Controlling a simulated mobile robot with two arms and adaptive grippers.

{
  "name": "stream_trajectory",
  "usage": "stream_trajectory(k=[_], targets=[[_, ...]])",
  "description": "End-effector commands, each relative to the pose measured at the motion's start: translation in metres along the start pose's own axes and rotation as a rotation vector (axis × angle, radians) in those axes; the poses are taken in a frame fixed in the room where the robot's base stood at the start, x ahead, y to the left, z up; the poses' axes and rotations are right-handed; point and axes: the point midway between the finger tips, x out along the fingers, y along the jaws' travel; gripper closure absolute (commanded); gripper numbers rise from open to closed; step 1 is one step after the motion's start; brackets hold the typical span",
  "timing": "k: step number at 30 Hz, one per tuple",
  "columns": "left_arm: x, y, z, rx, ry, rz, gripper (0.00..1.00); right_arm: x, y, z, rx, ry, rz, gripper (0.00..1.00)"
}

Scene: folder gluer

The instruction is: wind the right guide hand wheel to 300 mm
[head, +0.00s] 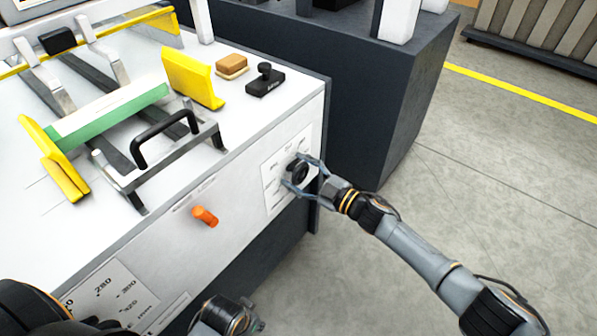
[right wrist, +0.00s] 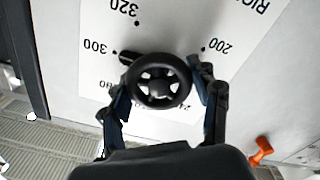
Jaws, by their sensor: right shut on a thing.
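The right guide hand wheel (head: 297,171) is a small black wheel on a white dial plate (head: 271,190) on the machine's front. In the right wrist view the wheel (right wrist: 160,82) has a spoked face, and a dark pointer (right wrist: 128,57) sticks out from behind it to the left, its end close to the dot at 300. Marks 320 and 200 also show on the dial; the lower numbers are partly hidden. My right gripper (head: 300,172) is shut on the wheel, one finger on each side.
An orange knob (head: 205,216) sticks out of the front panel left of the wheel. Another dial plate (head: 112,297) is at the lower left. On the machine top are a black handle (head: 165,140), yellow guides (head: 192,77) and a green-white carton (head: 110,115). Open floor lies right.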

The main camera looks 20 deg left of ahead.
Motion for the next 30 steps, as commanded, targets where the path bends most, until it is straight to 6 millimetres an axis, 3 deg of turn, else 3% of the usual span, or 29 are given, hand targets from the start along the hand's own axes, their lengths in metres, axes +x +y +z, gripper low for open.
stream_trajectory(k=[1,4,17,23,30], targets=[[0.000,0.000,0.000,0.000,0.000,0.000,0.65,0.000,0.000,0.000,0.000,-0.001,0.001,0.35],[0.000,0.000,0.000,0.000,0.000,0.000,0.65,0.000,0.000,0.000,-0.001,-0.001,0.000,0.15],[0.000,-0.001,0.002,-0.002,-0.006,0.000,0.65,-0.005,0.000,0.001,-0.001,-0.001,0.000,0.15],[0.000,0.000,0.001,-0.001,-0.004,0.000,0.65,-0.032,0.000,0.001,-0.002,-0.002,0.000,0.15],[0.000,0.000,0.001,-0.001,-0.003,0.000,0.65,-0.084,0.000,0.001,-0.001,-0.003,0.000,0.15]])
